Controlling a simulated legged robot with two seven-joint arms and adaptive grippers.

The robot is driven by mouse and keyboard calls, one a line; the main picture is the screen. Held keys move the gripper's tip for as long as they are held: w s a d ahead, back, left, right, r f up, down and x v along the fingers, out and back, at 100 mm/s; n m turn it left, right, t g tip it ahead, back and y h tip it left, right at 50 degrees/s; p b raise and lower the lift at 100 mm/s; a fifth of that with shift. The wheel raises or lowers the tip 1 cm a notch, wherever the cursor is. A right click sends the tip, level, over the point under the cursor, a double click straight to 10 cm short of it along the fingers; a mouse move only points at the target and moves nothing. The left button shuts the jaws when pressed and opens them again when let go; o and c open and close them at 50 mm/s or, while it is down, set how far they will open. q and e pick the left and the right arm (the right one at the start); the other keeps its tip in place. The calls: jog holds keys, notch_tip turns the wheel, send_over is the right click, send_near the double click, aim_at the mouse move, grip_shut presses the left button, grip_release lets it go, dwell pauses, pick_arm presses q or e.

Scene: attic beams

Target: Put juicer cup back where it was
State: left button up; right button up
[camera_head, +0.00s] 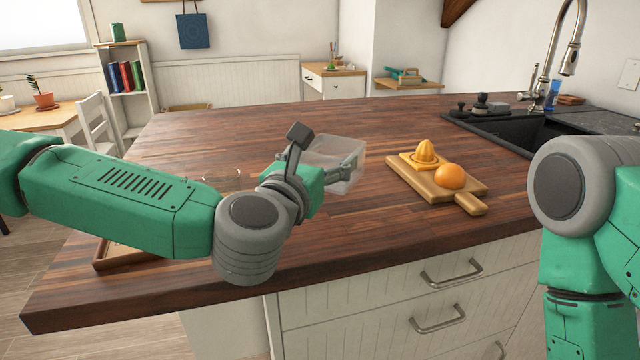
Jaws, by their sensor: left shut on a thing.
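The juicer cup, a clear see-through box-shaped container (343,160), is in my left gripper (350,168) over the middle of the wooden counter. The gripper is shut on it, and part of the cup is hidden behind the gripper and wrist. I cannot tell whether the cup touches the counter. A yellow-orange juicer top (425,153) sits on a wooden cutting board (408,178) to the right of the cup, beside an orange (450,176). My right arm is at the right edge, and its gripper is out of view.
A wooden tray (112,255) lies at the counter's front left, mostly behind my left arm. A clear glass-like object (232,180) shows just above that arm. A black sink (515,130) with a tall faucet (566,60) is at back right. The counter's back middle is clear.

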pick_arm(q)
notch_tip(320, 180, down, 4)
jog(key=shift+d+r+b, duration=0.1)
jog(key=shift+d+b, duration=0.05)
jog(key=shift+b, duration=0.25)
jog(key=o, duration=1.3)
jog(key=shift+s, duration=0.15)
jog(key=p+v, duration=0.1)
jog(key=v, duration=1.1)
